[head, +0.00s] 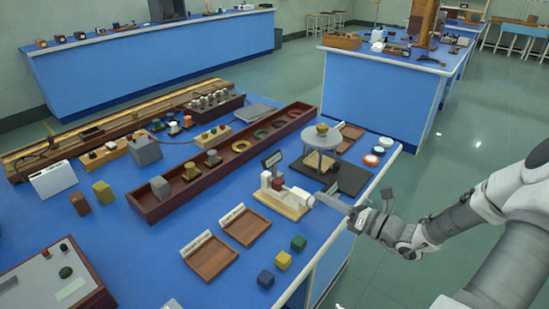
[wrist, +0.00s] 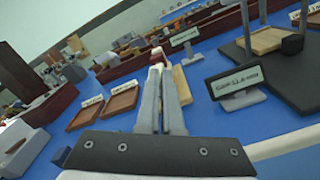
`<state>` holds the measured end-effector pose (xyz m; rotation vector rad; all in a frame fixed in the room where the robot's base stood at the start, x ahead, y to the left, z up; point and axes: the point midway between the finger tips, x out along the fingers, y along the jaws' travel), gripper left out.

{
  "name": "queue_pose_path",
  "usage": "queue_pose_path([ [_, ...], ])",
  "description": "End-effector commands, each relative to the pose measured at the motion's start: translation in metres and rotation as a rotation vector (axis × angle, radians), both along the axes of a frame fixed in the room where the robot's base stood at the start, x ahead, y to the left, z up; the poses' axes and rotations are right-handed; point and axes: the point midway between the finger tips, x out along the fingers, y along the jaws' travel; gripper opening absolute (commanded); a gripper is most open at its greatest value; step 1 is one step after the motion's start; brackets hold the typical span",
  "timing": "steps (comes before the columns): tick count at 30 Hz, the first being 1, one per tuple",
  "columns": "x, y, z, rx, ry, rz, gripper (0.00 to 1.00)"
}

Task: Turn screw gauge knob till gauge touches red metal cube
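The screw gauge, a pale frame (head: 268,186) on a light wooden base (head: 281,206), stands near the right part of the blue bench. The red metal cube (head: 278,183) sits in the gauge's opening; whether the gauge touches it is too small to tell. The pale knob (head: 309,201) is at the gauge's right end. My gripper (head: 318,197) reaches in from the right, its fingertips at the knob. In the wrist view, the fingers of my gripper (wrist: 157,72) are close together around the pale knob (wrist: 157,56). The red cube is hidden there.
A small display (wrist: 236,82) stands right of the fingers, with another display (wrist: 185,36) behind the gauge. A dark stand with a round platform (head: 328,137) is behind. Brown trays (head: 211,258) and coloured cubes (head: 282,261) lie in front. Clear blue bench lies between them.

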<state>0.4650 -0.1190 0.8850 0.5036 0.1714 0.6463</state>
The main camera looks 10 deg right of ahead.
Motion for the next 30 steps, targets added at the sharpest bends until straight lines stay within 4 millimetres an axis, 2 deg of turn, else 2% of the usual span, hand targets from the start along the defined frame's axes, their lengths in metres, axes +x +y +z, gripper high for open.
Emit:
queue_pose_path([
  [30,0.0004,-0.0024,-0.0077,-0.003,0.011,0.002,0.00],
])
